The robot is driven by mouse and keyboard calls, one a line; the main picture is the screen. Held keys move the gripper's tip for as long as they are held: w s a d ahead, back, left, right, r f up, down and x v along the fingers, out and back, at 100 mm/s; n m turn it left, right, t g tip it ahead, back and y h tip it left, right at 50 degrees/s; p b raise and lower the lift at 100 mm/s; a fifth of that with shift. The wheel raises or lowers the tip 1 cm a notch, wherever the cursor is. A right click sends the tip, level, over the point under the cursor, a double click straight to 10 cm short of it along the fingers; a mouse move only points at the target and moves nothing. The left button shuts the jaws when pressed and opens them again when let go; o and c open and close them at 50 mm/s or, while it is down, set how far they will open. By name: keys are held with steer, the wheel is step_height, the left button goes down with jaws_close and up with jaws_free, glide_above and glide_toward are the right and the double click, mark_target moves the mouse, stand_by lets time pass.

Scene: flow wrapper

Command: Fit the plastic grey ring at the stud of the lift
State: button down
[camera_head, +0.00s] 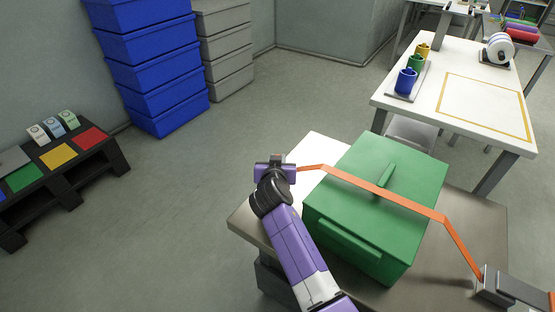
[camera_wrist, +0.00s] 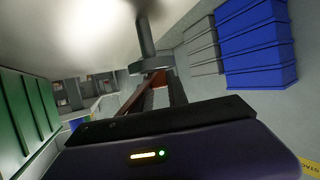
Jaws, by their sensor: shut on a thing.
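My gripper (camera_head: 277,160) is at the far left end of an orange strap (camera_head: 385,192), past the green box's left corner. In the wrist view, my gripper (camera_wrist: 155,76) has its fingers close together, shut on a dark grey ring-like piece (camera_wrist: 138,67). A reddish-orange strip (camera_wrist: 158,80) shows between the fingers. A grey upright cylinder (camera_wrist: 145,35), perhaps the stud, rises beyond the ring-like piece. I cannot tell whether the ring is around it or only in front of it. The head view hides this contact behind my gripper.
The strap crosses the green lidded box (camera_head: 345,248) to a grey block (camera_head: 495,285) at right. The box stands on a grey-brown table (camera_head: 465,220). Blue crates (camera_head: 160,65) stand behind left, a coloured rack (camera_head: 60,155) at left, a white table (camera_head: 450,60) at right.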

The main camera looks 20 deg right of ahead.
steer(key=shift+f+b, duration=1.35)
steer(key=shift+f, duration=0.15)
steer(key=c, duration=1.2)
jaws_free()
steer(key=shift+s, duration=0.1)
steer(key=p+v, duration=0.1)
steer(key=v, duration=0.6)
steer(key=shift+s+a+r+p, duration=0.1)
steer(key=shift+s+a+p, duration=0.1)
steer(key=shift+p, duration=0.2)
